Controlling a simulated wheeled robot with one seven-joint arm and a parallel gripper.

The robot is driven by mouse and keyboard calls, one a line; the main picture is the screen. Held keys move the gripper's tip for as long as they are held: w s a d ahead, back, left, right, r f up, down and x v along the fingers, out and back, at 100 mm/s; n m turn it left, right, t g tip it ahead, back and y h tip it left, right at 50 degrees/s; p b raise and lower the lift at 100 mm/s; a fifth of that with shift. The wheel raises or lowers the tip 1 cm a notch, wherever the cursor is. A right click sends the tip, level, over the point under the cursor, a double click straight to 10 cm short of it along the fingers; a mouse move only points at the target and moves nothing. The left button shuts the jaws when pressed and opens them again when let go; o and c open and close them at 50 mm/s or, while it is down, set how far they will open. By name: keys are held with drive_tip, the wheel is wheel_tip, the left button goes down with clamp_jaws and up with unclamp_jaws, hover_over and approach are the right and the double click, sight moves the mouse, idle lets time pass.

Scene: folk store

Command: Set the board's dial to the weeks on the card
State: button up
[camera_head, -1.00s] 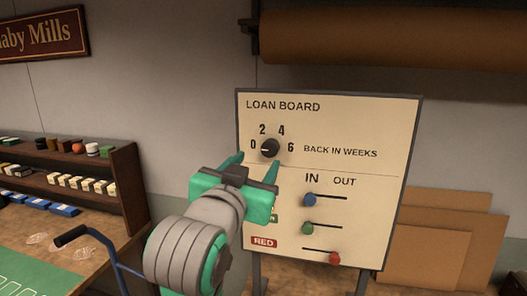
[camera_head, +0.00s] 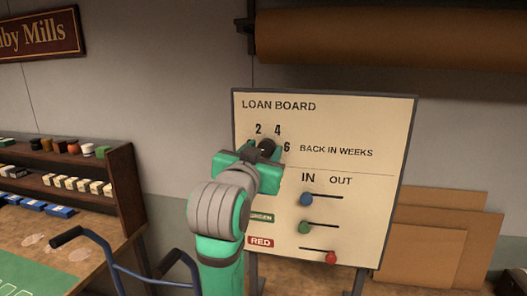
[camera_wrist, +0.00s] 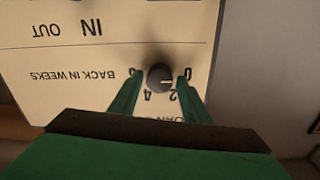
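The loan board (camera_head: 360,110) stands upright, with a black dial under the heading "LOAN BOARD". The dial (camera_wrist: 160,77) shows fully in the wrist view, where its pale pointer line lies toward the 0. The numbers 2, 4 and 6 follow round it. In the head view my gripper hides part of the dial (camera_head: 267,145) and the 0. My gripper (camera_wrist: 160,82) is open, with one finger on each side of the dial and small gaps visible. No card with weeks is recognisable in view.
Below the dial are a blue slider (camera_head: 306,199), a green slider (camera_head: 304,227) and a red slider (camera_head: 331,257). A brown roll (camera_head: 400,40) hangs above the board. Brown sheets (camera_head: 430,255) lean at right. A shelf (camera_head: 120,215) stands at left.

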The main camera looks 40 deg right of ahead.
drive_tip(key=c, duration=0.7)
drive_tip(key=shift+m, duration=0.3)
drive_tip(key=m, duration=1)
drive_tip(key=shift+s+m, duration=0.1)
drive_tip(key=shift+m, duration=0.2)
drive_tip(key=m, duration=0.3)
drive_tip(key=shift+f+m, duration=0.1)
drive_tip(key=shift+m, duration=0.2)
drive_tip(key=m, duration=0.3)
drive_tip(key=shift+m+y, duration=0.3)
drive_tip(key=m, duration=0.4)
drive_tip(key=shift+s+d+f+m, duration=0.1)
drive_tip(key=shift+f+m, duration=0.05)
drive_tip(key=shift+m, duration=0.25)
